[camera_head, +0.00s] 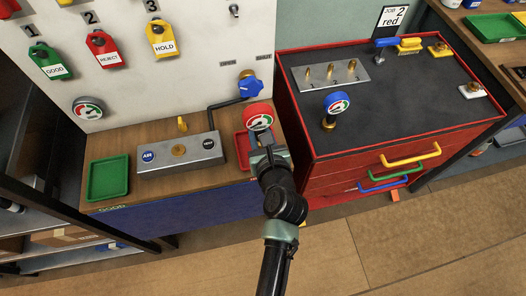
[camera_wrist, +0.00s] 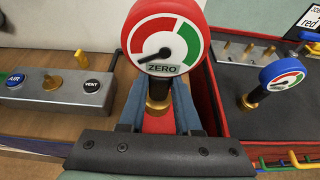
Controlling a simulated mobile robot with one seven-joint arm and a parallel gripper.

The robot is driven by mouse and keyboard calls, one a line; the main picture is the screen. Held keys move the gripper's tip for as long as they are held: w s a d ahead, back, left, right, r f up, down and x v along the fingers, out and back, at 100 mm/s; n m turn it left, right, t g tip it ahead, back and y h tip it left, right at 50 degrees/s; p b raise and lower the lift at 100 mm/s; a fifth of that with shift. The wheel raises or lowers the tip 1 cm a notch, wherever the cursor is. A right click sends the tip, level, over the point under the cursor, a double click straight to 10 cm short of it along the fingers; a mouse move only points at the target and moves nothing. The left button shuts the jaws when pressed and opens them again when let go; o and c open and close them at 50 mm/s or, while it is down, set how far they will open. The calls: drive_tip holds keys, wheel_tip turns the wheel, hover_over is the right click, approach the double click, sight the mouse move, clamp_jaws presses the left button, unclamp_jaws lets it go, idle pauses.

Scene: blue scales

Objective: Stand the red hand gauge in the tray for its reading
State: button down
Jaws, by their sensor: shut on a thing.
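The red hand gauge (camera_head: 258,116) has a round white, red and green dial and a brass stem. In the wrist view its dial (camera_wrist: 166,35) faces me upright, above a ZERO label, with the needle toward the lower left. My gripper (camera_wrist: 158,108) is shut on the gauge at its brass stem. In the head view my gripper (camera_head: 266,154) is at the red tray (camera_head: 240,148), covering its right part. Red shows below the stem between the fingers. I cannot tell whether the gauge's base touches the tray.
A grey block (camera_head: 178,152) with AIR and VENT buttons and a green tray (camera_head: 108,177) are left on the bench. A red cabinet (camera_head: 300,130) stands close on the right, with a blue gauge (camera_head: 337,103) on top. A blue valve knob (camera_head: 250,86) is behind.

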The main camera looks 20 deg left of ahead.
wheel_tip(320, 180, down, 7)
drive_tip(key=shift+w+f+b, duration=0.15)
drive_tip(key=shift+f+b, duration=0.05)
drive_tip(key=shift+b, duration=0.95)
drive_tip(key=shift+f, duration=0.1)
drive_tip(key=c, duration=0.6)
unclamp_jaws()
drive_tip(key=shift+f, duration=0.15)
drive_tip(key=shift+r, duration=0.25)
drive_tip(key=v, duration=1.2)
drive_tip(key=shift+p, duration=0.3)
drive_tip(key=shift+f, duration=0.15)
